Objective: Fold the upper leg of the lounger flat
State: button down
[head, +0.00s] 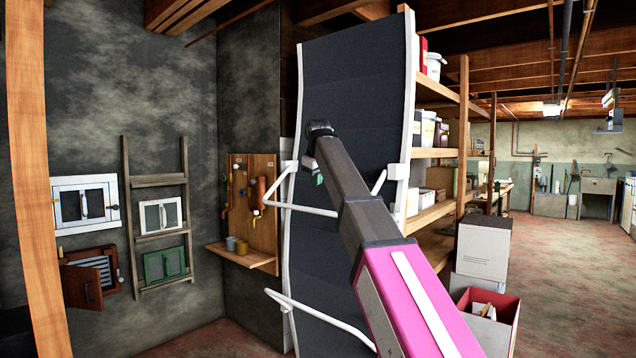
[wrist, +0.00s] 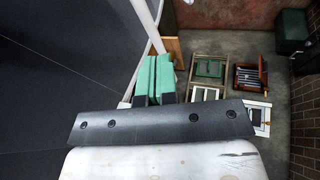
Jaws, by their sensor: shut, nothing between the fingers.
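The lounger (head: 345,75) stands upright on end, with dark fabric and a white tube frame. Its upper leg (head: 312,211), a white tube loop, sticks out from the fabric; my arm hides part of it. The lower leg (head: 315,316) is a similar loop that also stands out. My gripper (head: 319,179) is near the upper leg, mostly hidden behind my arm. In the wrist view the green fingers of my gripper (wrist: 154,78) are together and empty. A white tube (wrist: 146,25) passes close beside their tips; I cannot tell whether they touch. The dark fabric (wrist: 60,60) fills the left there.
A wooden shelf (head: 437,153) with boxes and tubs stands close behind at right. A red-rimmed box (head: 489,318) sits on the floor. A wooden pegboard (head: 262,215) and small cabinets (head: 86,204) are on the left wall. Floor at far right is open.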

send_near(321, 211)
notch_tip(321, 211, down, 3)
jog(key=a, duration=0.3)
jog(key=shift+w+d+f, duration=1.1)
jog(key=shift+w+f, duration=0.2)
jog(key=shift+w, duration=0.1)
jog(key=shift+w+d+f, duration=0.15)
jog(key=shift+d+f, duration=0.05)
jog(key=shift+f, duration=0.3)
jog(key=w+d+f+n+t+h, duration=0.1)
jog(key=w+d+f+t+h, duration=0.3)
jog(key=w+d+f+t, duration=0.3)
jog(key=w+d+f, duration=0.2)
jog(key=w+f, duration=0.1)
jog(key=w, duration=0.2)
jog(key=shift+w+d+f+n+h, duration=0.25)
jog(key=shift+d+n+h, duration=0.05)
jog(key=shift+h, duration=0.1)
